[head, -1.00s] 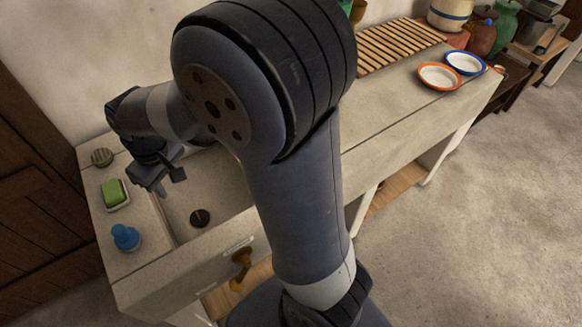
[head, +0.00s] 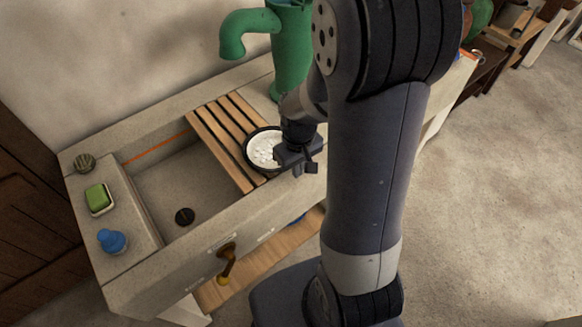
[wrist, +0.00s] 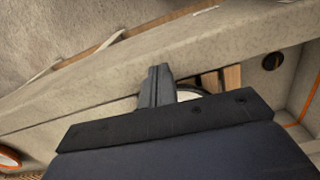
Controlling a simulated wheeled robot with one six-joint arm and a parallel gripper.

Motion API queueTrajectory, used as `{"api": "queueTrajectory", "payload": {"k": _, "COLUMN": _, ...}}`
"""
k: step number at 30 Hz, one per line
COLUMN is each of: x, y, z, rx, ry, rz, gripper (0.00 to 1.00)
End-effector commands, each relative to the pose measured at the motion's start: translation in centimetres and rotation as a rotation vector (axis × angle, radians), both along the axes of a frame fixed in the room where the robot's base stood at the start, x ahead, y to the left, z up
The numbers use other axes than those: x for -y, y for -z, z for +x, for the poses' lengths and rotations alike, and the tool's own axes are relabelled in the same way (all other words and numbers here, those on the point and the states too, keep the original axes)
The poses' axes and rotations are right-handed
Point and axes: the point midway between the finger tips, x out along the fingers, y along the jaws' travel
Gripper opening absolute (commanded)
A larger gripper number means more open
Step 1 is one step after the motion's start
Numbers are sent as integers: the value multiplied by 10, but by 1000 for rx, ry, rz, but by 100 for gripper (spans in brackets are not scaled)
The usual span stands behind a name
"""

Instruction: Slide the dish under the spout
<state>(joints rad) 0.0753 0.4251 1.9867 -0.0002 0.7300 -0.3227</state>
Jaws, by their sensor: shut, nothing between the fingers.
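The dish (head: 249,160) is a dark-rimmed round bowl with white pieces in it. It sits at the right end of the wooden slats (head: 212,138) laid across the sink. The green pump's spout (head: 234,38) curves out to the left behind the slats, its mouth pointing down. My gripper (head: 311,167) is shut and empty, just right of the dish; I cannot tell if it touches. In the wrist view my fingers (wrist: 159,82) partly cover the dish (wrist: 187,95).
The sink basin (head: 165,190) is open left of the slats, with a dark drain (head: 184,216). Green soap (head: 98,198), a blue bottle (head: 112,241) and a striped round thing (head: 84,162) stand on the left ledge. A brass tap (head: 227,262) juts from the front.

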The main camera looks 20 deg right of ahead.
Motion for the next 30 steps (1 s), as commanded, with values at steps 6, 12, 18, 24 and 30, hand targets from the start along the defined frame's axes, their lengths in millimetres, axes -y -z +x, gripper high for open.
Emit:
{"api": "queueTrajectory", "payload": {"k": 6, "x": 0, "y": 37, "z": -1, "rx": -5, "ry": 0, "rz": 1, "gripper": 0}}
{"api": "queueTrajectory", "payload": {"k": 12, "x": -4, "y": 49, "z": 15, "rx": 1, "ry": -1, "rz": 0, "gripper": 0}}
{"api": "queueTrajectory", "payload": {"k": 18, "x": -9, "y": 50, "z": 34, "rx": -1, "ry": -1, "rz": 0, "gripper": 0}}
{"api": "queueTrajectory", "payload": {"k": 24, "x": -10, "y": 51, "z": 39, "rx": 1, "ry": 0, "rz": 0, "gripper": 0}}
{"api": "queueTrajectory", "payload": {"k": 30, "x": -10, "y": 51, "z": 39, "rx": 0, "ry": 0, "rz": 0, "gripper": 0}}
